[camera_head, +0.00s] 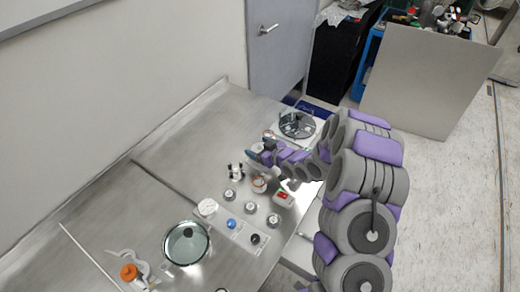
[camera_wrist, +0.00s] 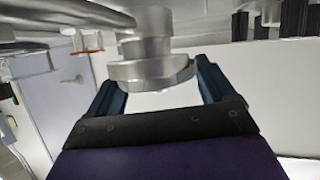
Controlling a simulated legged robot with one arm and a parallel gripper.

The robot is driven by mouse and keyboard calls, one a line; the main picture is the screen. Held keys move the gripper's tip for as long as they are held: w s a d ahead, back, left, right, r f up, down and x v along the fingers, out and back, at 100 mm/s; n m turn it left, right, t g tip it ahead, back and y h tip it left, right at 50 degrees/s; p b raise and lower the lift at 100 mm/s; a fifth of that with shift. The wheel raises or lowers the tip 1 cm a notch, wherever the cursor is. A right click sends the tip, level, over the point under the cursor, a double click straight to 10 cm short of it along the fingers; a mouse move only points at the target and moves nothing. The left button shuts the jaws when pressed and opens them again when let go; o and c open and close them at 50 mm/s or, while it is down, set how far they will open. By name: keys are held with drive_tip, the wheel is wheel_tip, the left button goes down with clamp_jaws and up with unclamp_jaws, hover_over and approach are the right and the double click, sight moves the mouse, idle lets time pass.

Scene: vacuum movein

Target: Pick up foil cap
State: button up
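My gripper (camera_wrist: 157,76) is open in the wrist view, its two dark blue fingers spread wide. A stepped, round silver metal piece (camera_wrist: 150,68) stands beyond and partly between the fingertips. Its right edge comes close to the right finger; I cannot tell whether they touch. I cannot tell whether this piece is the foil cap. In the head view my gripper (camera_head: 262,148) is over the steel bench near its right edge, small and partly blocked by my arm. No foil cap can be picked out clearly there.
The steel bench (camera_head: 150,207) holds several silver knobs (camera_head: 251,207), a blue knob (camera_head: 231,223), a red switch (camera_head: 283,197), a glass dish (camera_head: 186,243) and a round glass-topped port (camera_head: 297,124). An orange-topped item (camera_head: 128,272) lies front left. The bench's left part is mostly clear.

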drive_tip(key=c, duration=0.6)
drive_tip(key=shift+r, duration=0.15)
